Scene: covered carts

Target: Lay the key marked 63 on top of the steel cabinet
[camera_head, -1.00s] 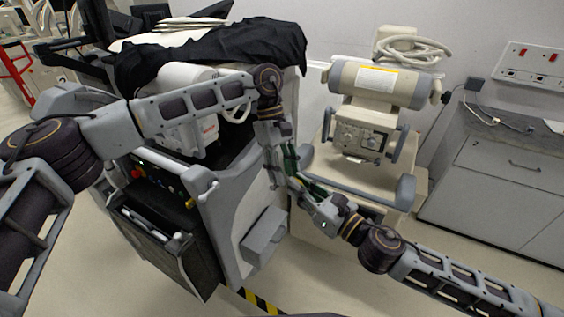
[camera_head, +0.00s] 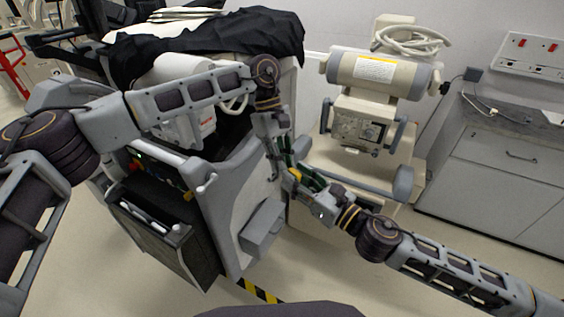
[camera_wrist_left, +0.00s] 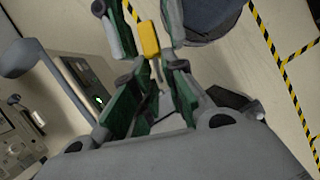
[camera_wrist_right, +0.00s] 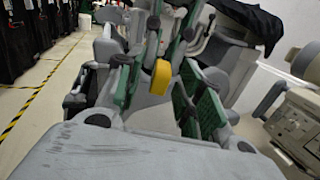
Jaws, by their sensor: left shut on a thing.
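A key with a yellow head (camera_head: 295,174) is held in mid-air between my two grippers; its number is not legible. My left gripper (camera_head: 286,160) is shut on the key's thin shaft, and the yellow head (camera_wrist_left: 149,40) sticks out beyond its fingertips. My right gripper (camera_head: 303,180) faces it, fingers spread. In the right wrist view the yellow head (camera_wrist_right: 160,77) sits between those open fingers, apparently touching neither. The steel cabinet is probably the grey drawer unit (camera_head: 490,175) at the right wall, well away from both grippers; its dark top (camera_head: 510,122) shows.
A grey cart (camera_head: 240,200) partly covered by black cloth (camera_head: 215,45) stands close left of the grippers. A beige machine (camera_head: 375,125) with a cylinder and coiled hose stands behind them. Cables lie on the cabinet's top, whose front part looks bare.

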